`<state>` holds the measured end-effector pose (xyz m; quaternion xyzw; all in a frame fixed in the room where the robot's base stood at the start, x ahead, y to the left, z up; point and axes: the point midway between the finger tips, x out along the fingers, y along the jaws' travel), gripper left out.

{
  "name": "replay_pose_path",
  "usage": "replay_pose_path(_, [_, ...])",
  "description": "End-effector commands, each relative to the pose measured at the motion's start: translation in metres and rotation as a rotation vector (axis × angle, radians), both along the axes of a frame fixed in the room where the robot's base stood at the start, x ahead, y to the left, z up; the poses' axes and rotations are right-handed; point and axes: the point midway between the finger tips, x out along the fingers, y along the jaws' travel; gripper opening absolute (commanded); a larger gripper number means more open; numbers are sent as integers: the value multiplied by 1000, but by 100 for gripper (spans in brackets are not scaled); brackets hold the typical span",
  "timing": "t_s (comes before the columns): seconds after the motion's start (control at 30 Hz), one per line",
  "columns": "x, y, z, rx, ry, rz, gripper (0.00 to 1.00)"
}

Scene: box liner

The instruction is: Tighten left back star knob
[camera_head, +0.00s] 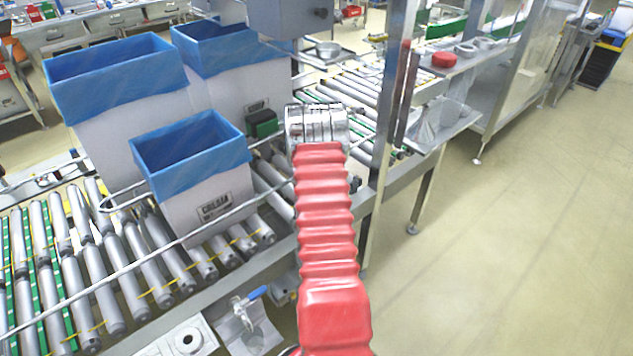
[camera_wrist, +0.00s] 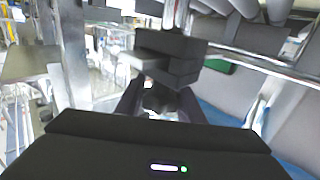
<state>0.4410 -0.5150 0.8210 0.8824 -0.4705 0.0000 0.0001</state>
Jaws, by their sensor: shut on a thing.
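My gripper (camera_wrist: 160,103) shows in the wrist view, with its two dark fingers closed around a small dark knob (camera_wrist: 160,97). This looks like the star knob, but its lobes are too dark and small to make out. A black block-shaped clamp (camera_wrist: 168,57) sits just beyond the fingertips, by a metal rod. In the head view my red-sleeved arm reaches up to the conveyor frame, and its silver wrist hides the gripper and the knob.
Boxes with blue liners (camera_head: 190,146) stand on the roller conveyor (camera_head: 150,265) left of my arm. A metal upright (camera_head: 388,110) stands close on the right. A guide rail (camera_wrist: 265,62) crosses the wrist view's right side. The floor at right is clear.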

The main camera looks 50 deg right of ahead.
Motion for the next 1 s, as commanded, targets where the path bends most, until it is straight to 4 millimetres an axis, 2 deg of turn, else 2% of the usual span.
replay_pose_path(1.0, [-20,-5,-1,2,0,-644,12])
